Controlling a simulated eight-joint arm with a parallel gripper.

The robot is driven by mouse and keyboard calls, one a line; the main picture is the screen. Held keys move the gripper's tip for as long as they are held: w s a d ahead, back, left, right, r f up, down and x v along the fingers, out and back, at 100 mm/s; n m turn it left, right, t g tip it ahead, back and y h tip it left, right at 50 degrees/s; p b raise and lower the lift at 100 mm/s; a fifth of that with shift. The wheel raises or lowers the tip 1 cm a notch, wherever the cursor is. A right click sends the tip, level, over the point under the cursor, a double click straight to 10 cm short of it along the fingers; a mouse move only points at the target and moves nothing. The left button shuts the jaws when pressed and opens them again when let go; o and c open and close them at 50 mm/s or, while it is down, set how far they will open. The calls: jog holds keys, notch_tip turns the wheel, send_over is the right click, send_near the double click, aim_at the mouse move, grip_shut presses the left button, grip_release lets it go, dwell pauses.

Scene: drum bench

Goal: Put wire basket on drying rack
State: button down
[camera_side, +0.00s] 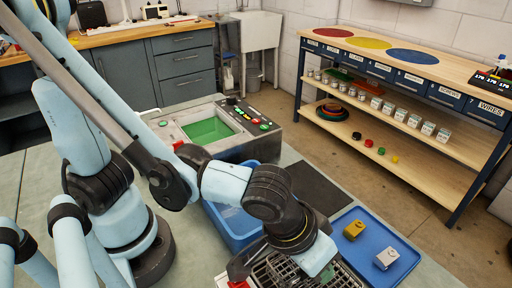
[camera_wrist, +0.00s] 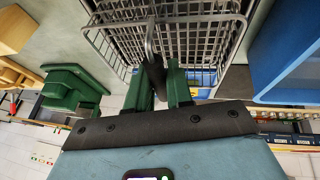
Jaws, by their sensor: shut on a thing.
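The wire basket (camera_wrist: 112,42) is a grey metal mesh box at the top of the wrist view. My gripper (camera_wrist: 160,82) has green fingers and is shut on the basket's handle (camera_wrist: 150,42). In the side view the wire basket (camera_side: 283,272) shows at the bottom edge, partly hidden by my wrist and cut off by the frame. I cannot make out the drying rack as a separate thing in either view. I cannot tell whether the basket's underside touches anything.
A blue tub (camera_side: 228,228) stands left of my wrist. A blue tray (camera_side: 352,272) with a yellow block (camera_side: 353,230) and a grey block (camera_side: 387,257) lies to the right. A dark mat (camera_side: 315,186) lies behind. A machine with a green recess (camera_side: 208,131) stands farther back.

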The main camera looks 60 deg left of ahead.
jog(key=shift+f, duration=0.1)
jog(key=c, duration=1)
grip_release()
jog(key=v, duration=1.2)
jog(key=w+a+f+t, duration=0.1)
jog(key=w+a, duration=0.2)
jog(key=a, duration=0.4)
jog(key=w+a+f+y, duration=0.1)
jog(key=w+a, duration=0.2)
jog(key=a, duration=0.4)
jog(key=w+a+f+t+y, duration=0.1)
jog(key=w+a, duration=0.2)
jog(key=a, duration=0.5)
jog(key=shift+w+t, duration=0.1)
jog(key=shift+t, duration=0.2)
